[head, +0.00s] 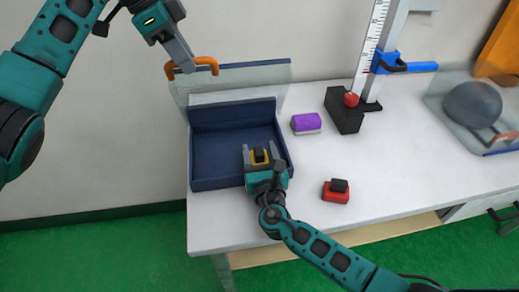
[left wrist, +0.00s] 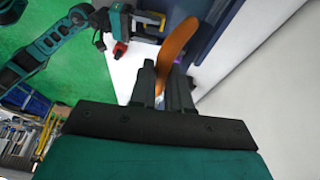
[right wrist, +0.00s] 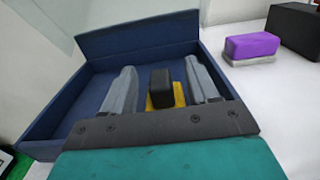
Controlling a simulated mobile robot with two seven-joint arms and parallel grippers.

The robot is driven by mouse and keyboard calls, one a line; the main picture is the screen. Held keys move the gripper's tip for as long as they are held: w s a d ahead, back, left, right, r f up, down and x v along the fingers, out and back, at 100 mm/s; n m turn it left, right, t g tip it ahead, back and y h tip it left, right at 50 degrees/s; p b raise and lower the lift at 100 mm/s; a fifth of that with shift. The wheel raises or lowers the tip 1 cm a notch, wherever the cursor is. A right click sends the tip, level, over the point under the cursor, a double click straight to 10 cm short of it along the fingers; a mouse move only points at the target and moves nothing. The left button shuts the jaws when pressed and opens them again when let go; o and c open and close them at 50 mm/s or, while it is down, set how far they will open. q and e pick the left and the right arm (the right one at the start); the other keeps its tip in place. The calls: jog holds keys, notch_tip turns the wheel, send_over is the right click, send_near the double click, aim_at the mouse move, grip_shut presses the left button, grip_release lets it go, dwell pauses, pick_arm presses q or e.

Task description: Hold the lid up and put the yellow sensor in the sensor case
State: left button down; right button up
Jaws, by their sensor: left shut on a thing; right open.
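The sensor case (head: 232,120) is an open dark blue box on the table; it fills much of the right wrist view (right wrist: 50,128). Its clear lid (head: 250,76) stands raised at the back. My left gripper (head: 190,68) is shut on the lid's orange handle (head: 206,63), also seen in the left wrist view (left wrist: 178,42). The yellow sensor (head: 260,156), with a black block on top, is in the front right part of the case. It shows between the fingers in the right wrist view (right wrist: 165,95). My right gripper (head: 261,150) is open around it, fingers apart from its sides.
A purple block (head: 306,123) and a red block with a black top (head: 336,191) lie right of the case. A drop tower with a black base (head: 343,110) and ruler stands behind. A grey ball (head: 472,104) sits further right. The table's front right is clear.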

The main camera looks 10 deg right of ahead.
pick_arm(q)
jog(key=shift+a+f, duration=0.2)
jog(key=shift+f, duration=0.15)
pick_arm(e)
jog(key=s, duration=1.1)
jog(key=shift+s+r, duration=0.1)
jog(key=shift+s, duration=0.15)
pick_arm(q)
jog(key=shift+t, duration=0.3)
jog(key=shift+s+f, duration=0.55)
jog(key=shift+s, duration=0.25)
jog(key=shift+s+f, duration=0.6)
jog(key=shift+s, duration=0.25)
jog(key=shift+s+f, duration=0.55)
jog(key=shift+s, duration=0.25)
jog(key=shift+s+f, duration=1.95)
jog(key=shift+f, duration=0.3)
pick_arm(e)
jog(key=shift+w, duration=0.1)
pick_arm(q)
jog(key=shift+t, duration=0.5)
jog(key=shift+s+d+f, duration=0.1)
jog(key=shift+s+f, duration=0.35)
jog(key=shift+f, duration=0.4)
jog(key=shift+s+a+f, duration=0.1)
jog(key=shift+s+f, duration=0.4)
jog(key=shift+f, duration=0.4)
jog(key=shift+s+d+f, duration=0.1)
jog(key=shift+s+f, duration=0.35)
jog(key=shift+f, duration=0.4)
